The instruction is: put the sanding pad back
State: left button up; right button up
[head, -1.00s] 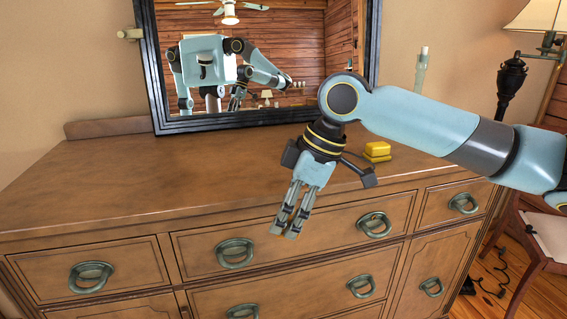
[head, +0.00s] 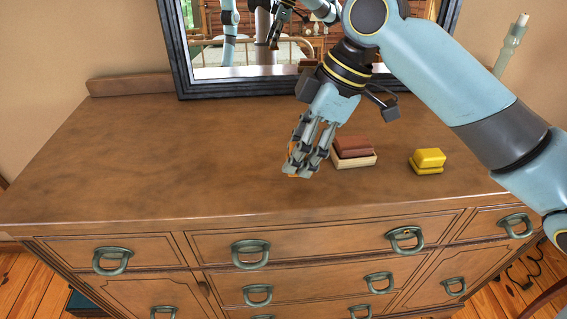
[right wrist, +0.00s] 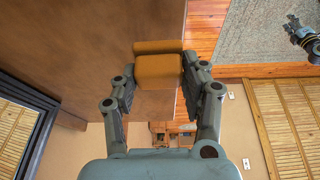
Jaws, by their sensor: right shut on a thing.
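My right gripper (head: 306,160) is over the dresser top, fingers pointing down, shut on an orange two-part block that looks like the sanding pad. Only a small orange bit of it shows between the fingertips in the head view (head: 293,175). In the right wrist view the orange block (right wrist: 158,71) sits between the two fingers (right wrist: 160,88). I cannot tell whether it touches the wood. To its right, a reddish-brown block (head: 353,147) lies on a cream base (head: 356,163), partly behind my fingers. My left gripper is not directly in view.
The wooden dresser top (head: 170,150) is clear to the left and in front. A yellow two-part block (head: 428,160) stands to the right. A dark-framed mirror (head: 186,80) stands at the back. A pale candlestick (head: 509,45) is at the back right.

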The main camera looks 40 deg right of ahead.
jog(key=w+f, duration=0.1)
jog(key=w, duration=0.1)
jog(key=w+f, duration=0.1)
jog(key=w, duration=0.1)
jog(key=shift+a+f, duration=0.1)
jog(key=shift+f, duration=0.35)
notch_tip(320, 180, down, 3)
jog(key=shift+r, duration=0.2)
jog(key=shift+f, duration=0.4)
pick_arm(q)
jog(key=shift+w+d+r, duration=0.1)
jog(key=shift+w+r, duration=0.05)
jog(key=shift+w, duration=0.25)
jog(key=shift+w+d+r, duration=0.1)
jog(key=shift+w, duration=0.3)
pick_arm(e)
jog(key=shift+f, duration=0.15)
jog(key=o, duration=1)
jog(key=shift+f, duration=0.1)
pick_arm(q)
jog(key=shift+w+a, duration=0.1)
pick_arm(e)
jog(key=v, duration=1.2)
jog(key=shift+w, duration=0.15)
